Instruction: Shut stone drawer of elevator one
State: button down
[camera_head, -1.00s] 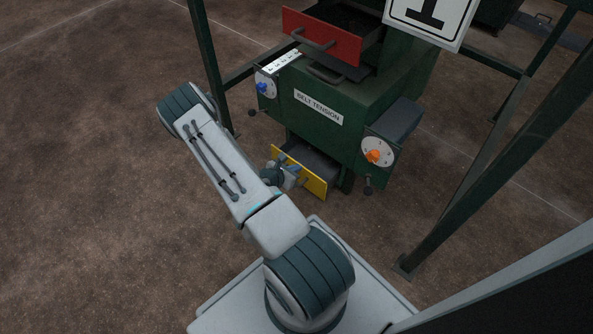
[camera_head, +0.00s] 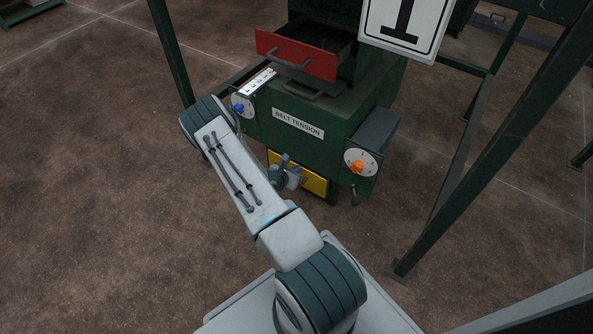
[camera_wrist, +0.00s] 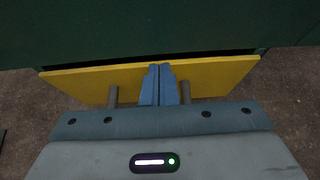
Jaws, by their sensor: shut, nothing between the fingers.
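The machine under the "1" sign (camera_head: 407,22) has a yellow drawer (camera_head: 315,185) low on its front. In the head view its front now sits close to the green body. The wrist view shows the yellow front (camera_wrist: 215,77) with a thin dark gap along its top edge. My gripper (camera_wrist: 160,70) is shut and empty, its blue fingertips at the middle of the yellow front, between the two grey handle posts; whether they touch is hard to tell. A red drawer (camera_head: 290,52) higher up stands open. No label shows which drawer is for stone.
The green body (camera_head: 325,108) carries a "BELT TENSION" plate, a blue-knob dial (camera_head: 243,105) at left and an orange-knob dial (camera_head: 360,163) at right. Green frame posts (camera_head: 172,55) stand on both sides. The brown floor at left is clear.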

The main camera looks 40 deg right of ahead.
jog(key=shift+w+d+r, duration=0.1)
jog(key=shift+w+r, duration=0.05)
jog(key=shift+w, duration=0.1)
jog(key=a+f+p+v, duration=0.1)
jog(key=p+v, duration=0.4)
jog(key=v, duration=0.8)
jog(key=shift+s+a+f, duration=0.3)
jog(key=shift+s+f, duration=0.1)
notch_tip(320, 180, up, 39)
jog(key=s+a+m+g+y+p, duration=0.15)
jog(key=m+g+p, duration=0.35)
jog(key=m+p, duration=0.8)
jog(key=s+a+r+m+t+y+p, duration=0.1)
jog(key=s+a+r+m+y+p, duration=0.2)
jog(key=r, duration=0.9)
jog(key=s+a+r+m+t+y+p, duration=0.1)
jog(key=s+a+r+m+y+p, duration=0.2)
jog(key=s+a+r+p, duration=0.4)
jog(key=s+a+r+m+t+y+p, duration=0.2)
jog(key=s+a+r+y+p, duration=0.2)
jog(key=r+p, duration=0.6)
notch_tip(320, 180, up, 9)
jog(key=shift+s+a+f+m, duration=0.15)
jog(key=shift+s+a+m, duration=0.25)
jog(key=shift+s+a, duration=0.55)
